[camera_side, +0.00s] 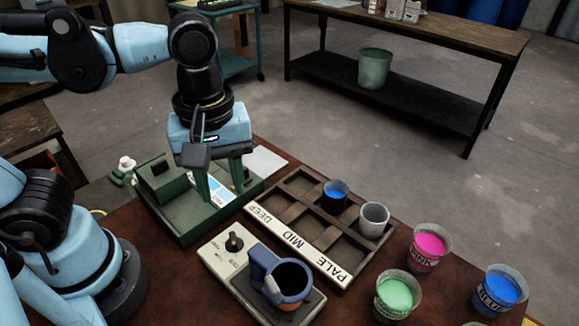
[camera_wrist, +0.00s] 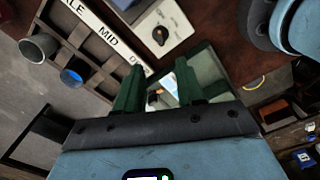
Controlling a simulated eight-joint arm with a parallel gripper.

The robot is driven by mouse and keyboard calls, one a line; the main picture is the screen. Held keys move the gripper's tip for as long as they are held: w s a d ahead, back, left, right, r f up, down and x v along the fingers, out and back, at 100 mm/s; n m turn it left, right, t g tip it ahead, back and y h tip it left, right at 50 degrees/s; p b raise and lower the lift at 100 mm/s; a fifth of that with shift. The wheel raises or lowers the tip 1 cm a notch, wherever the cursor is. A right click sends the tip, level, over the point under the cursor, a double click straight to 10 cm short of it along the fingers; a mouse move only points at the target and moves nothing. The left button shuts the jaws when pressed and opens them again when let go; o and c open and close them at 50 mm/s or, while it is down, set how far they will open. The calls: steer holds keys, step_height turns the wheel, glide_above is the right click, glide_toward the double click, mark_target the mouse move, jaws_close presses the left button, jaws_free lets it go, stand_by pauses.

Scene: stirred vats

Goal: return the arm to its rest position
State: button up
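My gripper (camera_side: 220,188) hangs pointing down over a green box-like device (camera_side: 188,222) at the left of the table. Its two green fingers are spread apart with nothing between them. In the wrist view the gripper (camera_wrist: 160,85) also shows a clear gap, with part of the device and its pale blue and white panel behind. I cannot tell exactly how high the fingertips are above the device.
A compartment rack (camera_side: 290,236) marked DEEP, MID, PALE holds a dark cup of blue (camera_side: 335,196) and a grey cup (camera_side: 373,221). A stirrer (camera_side: 222,256) carries a blue vat (camera_side: 285,285). Pink (camera_side: 428,247), green (camera_side: 396,296) and blue (camera_side: 499,291) cups stand right.

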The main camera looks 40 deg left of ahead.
steer(key=w+a+f+m+t, duration=0.1)
steer(key=w+a+m+t, duration=0.6)
steer(key=a+m, duration=0.3)
steer(key=shift+w+a+f+m, duration=0.25)
steer(key=shift+w+f+m, duration=0.15)
steer(key=shift+m, duration=0.7)
